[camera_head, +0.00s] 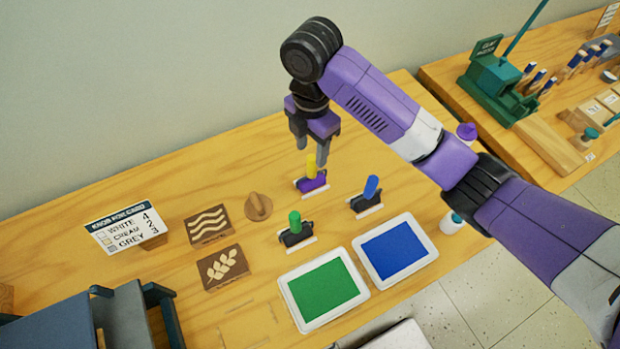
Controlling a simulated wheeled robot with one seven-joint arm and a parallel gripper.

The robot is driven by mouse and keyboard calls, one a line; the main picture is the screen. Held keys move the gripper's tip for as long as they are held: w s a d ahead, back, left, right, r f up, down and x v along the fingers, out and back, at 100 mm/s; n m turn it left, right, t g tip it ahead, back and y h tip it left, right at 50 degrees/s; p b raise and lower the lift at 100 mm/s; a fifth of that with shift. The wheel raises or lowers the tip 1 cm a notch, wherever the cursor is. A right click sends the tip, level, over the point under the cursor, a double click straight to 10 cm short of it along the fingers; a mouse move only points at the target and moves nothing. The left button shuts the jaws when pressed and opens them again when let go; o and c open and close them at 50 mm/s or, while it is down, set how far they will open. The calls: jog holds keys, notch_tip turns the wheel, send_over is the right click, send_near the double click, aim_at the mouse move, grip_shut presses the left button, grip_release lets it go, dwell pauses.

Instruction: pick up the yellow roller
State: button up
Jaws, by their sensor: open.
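The yellow roller (311,164) stands upright on the wooden table, its yellow handle pointing up from a dark and purple base. My gripper (311,157) is open and points down right over it. The fingers are close around or beside the top of the yellow handle; I cannot tell whether they touch it. A green-handled roller (294,222) stands in front of it and to the left. A blue-handled roller (370,189) stands to the right.
Trays of green (323,290) and blue (394,250) lie in front of the rollers. Carved blocks (223,268), a round wooden knob (258,206) and a sign (125,226) stand to the left. A second table (530,135) at right holds a green press (492,85). The table behind the sign is clear.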

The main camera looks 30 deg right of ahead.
aim_at(312, 165)
notch_tip(312, 165, down, 7)
jog(key=shift+s+r+p, duration=0.1)
jog(key=shift+r+p, duration=0.1)
jog(key=shift+p, duration=0.4)
grip_shut()
dwell(1.1)
